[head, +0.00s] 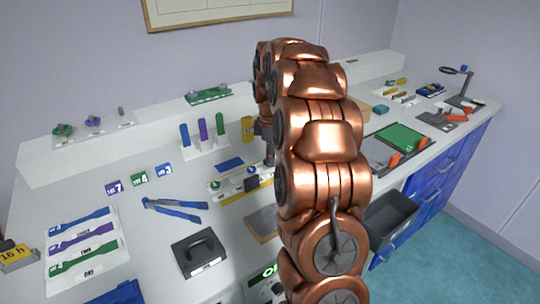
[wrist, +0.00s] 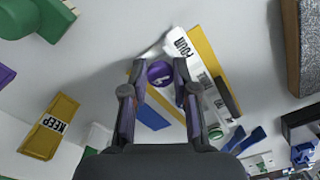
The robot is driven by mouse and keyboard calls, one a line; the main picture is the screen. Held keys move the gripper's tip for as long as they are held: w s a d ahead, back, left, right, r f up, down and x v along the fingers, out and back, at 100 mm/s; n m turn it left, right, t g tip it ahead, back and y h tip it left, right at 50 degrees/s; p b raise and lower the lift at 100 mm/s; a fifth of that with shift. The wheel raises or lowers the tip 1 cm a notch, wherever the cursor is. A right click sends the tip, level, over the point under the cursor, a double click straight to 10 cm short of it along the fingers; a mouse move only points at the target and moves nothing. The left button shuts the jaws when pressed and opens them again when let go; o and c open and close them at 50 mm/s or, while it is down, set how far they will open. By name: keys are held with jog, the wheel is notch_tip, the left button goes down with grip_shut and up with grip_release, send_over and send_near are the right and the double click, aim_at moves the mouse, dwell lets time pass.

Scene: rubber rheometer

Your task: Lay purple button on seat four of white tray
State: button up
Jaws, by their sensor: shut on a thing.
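My gripper (wrist: 160,68) is shut on the purple button (wrist: 160,73), a small round disc between the fingertips in the wrist view. The white tray (wrist: 196,76) is a narrow strip with a yellow edge, just right of the fingers. Its end marked FOUR (wrist: 181,46) is near the right fingertip. I cannot tell whether the button touches the tray. In the head view the tray (head: 226,184) lies on the bench, partly hidden by my arm; the held button is hidden there. A green button (wrist: 215,133) sits toward the tray's other end.
A blue strip (head: 229,164) lies behind the tray. A rack with blue, purple and green upright pieces (head: 203,132) stands farther back. A yellow KEEP block (wrist: 49,125) is left of my gripper in the wrist view.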

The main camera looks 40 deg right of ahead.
jog(key=shift+f, duration=0.3)
jog(key=o, duration=1.1)
jog(key=shift+r, duration=0.1)
notch_tip(320, 180, up, 12)
dwell(0.3)
